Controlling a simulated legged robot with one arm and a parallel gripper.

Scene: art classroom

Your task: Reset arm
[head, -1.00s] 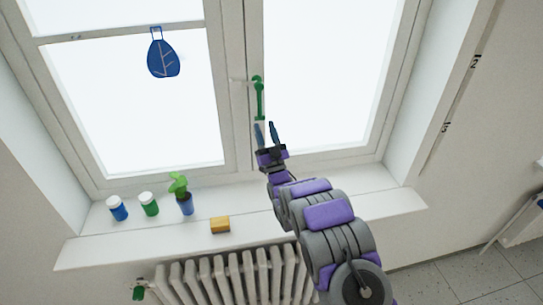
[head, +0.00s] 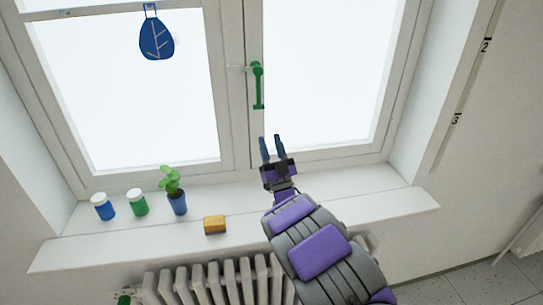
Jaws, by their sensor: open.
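The green window handle (head: 258,88) is just above and left of the fingertips, pointing down. A clear gap shows between the handle and the fingers. The window (head: 318,80) looks shut.
The white windowsill (head: 340,199) bears a blue jar (head: 103,207), a green jar (head: 137,203), a plant in a blue pot (head: 177,203) and a yellow block (head: 214,225). A radiator (head: 215,285) stands below. A blue leaf ornament (head: 156,40) hangs at upper left. The right sill is clear.

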